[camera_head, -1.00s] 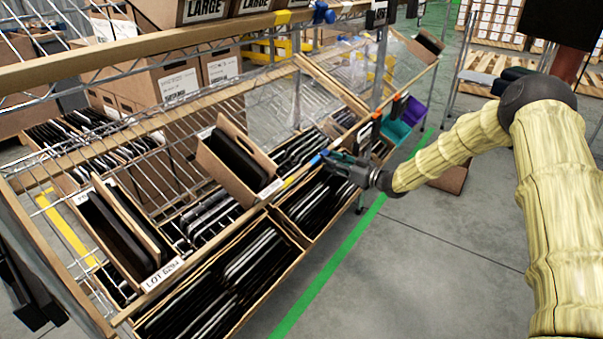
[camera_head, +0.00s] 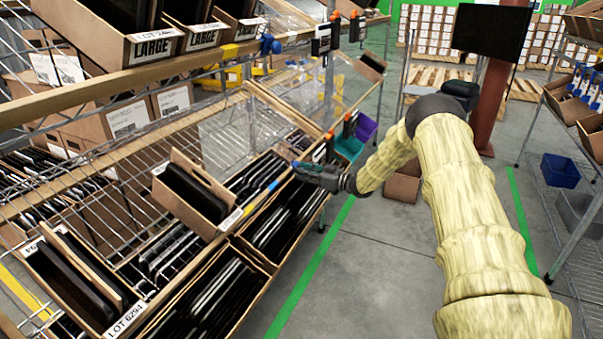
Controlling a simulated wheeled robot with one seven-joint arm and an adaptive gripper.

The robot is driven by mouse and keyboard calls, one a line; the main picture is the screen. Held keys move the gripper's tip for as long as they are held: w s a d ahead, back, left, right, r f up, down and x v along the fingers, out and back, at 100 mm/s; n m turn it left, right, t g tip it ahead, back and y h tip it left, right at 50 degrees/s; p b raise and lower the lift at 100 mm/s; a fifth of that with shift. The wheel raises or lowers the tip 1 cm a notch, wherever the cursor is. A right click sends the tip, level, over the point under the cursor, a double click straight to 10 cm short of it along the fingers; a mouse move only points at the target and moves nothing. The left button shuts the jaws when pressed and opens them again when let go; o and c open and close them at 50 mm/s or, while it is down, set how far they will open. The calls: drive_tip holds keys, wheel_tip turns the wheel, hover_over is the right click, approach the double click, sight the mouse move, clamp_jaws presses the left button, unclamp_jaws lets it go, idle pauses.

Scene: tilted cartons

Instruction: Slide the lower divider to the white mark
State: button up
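My gripper (camera_head: 308,171) is dark, with bluish tips, and is at the front rail (camera_head: 290,174) of the lower tilted shelf. It is small and seen from behind and above, so I cannot tell whether it is open or shut, or touching the rail. A blue band (camera_head: 273,186) and a yellow band (camera_head: 248,208) are on this rail, left of my gripper. Clear panels (camera_head: 232,133) stand on the lower shelf. I cannot tell which part is the lower divider. No white mark is distinguishable on the lower rail. The upper rail carries a blue knob (camera_head: 270,45) and a yellow band (camera_head: 228,50).
A tilted carton (camera_head: 182,212) of dark items sits left of my gripper. Open floor (camera_head: 370,258) lies in front of the shelf. A second rack stands at the far right.

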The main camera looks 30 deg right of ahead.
drive_tip(key=o, duration=0.3)
drive_tip(key=shift+w+d, duration=0.25)
drive_tip(key=shift+d, duration=0.1)
drive_tip(key=shift+s, duration=0.15)
drive_tip(key=v, duration=1.2)
drive_tip(key=shift+a, duration=0.15)
